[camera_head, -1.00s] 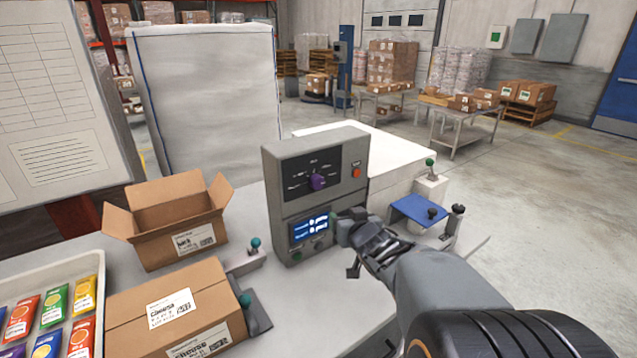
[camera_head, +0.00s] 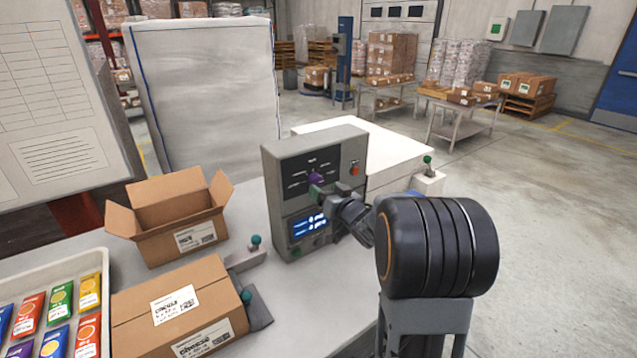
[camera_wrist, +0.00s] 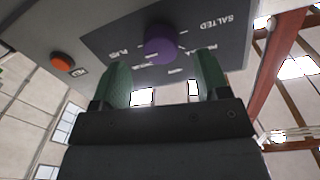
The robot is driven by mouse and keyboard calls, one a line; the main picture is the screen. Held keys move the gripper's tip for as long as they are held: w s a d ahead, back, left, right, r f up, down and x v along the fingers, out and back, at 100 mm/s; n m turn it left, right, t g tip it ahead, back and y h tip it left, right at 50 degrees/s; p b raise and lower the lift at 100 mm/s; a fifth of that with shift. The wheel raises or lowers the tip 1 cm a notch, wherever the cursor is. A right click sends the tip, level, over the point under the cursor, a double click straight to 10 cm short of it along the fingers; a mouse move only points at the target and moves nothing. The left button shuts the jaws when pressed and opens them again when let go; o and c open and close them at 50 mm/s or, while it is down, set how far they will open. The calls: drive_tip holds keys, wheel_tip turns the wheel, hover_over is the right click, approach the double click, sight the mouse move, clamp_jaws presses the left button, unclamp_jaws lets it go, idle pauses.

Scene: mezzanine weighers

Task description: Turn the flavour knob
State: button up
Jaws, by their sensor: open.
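The purple flavour knob (camera_head: 315,179) sits on the dark dial plate on the front of the grey control box (camera_head: 276,208). In the wrist view the knob (camera_wrist: 161,43) shows just beyond my fingertips, with labels such as "SALTED" and "PLAIN" around it. My gripper (camera_wrist: 163,80) is open, with one green-padded finger to each side of the knob's line and a clear gap between them. In the head view my gripper (camera_head: 328,190) is close in front of the knob; whether it touches cannot be told.
An orange button (camera_wrist: 62,63) is on the same panel. A lit display (camera_head: 307,225) is below the dial. An open carton (camera_head: 160,238), a closed carton (camera_head: 140,302) and a tray of sachets (camera_head: 106,290) stand on the left. A green-topped lever (camera_head: 428,168) stands at right.

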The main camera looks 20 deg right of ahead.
sight(318, 184)
drive_tip(key=shift+w+a+p, duration=0.15)
drive_tip(key=shift+w+a, duration=0.05)
drive_tip(key=shift+w, duration=0.85)
drive_tip(key=shift+w+a+p, duration=0.15)
drive_tip(key=shift+w, duration=0.85)
drive_tip(key=shift+c, duration=0.2)
drive_tip(key=c, duration=0.9)
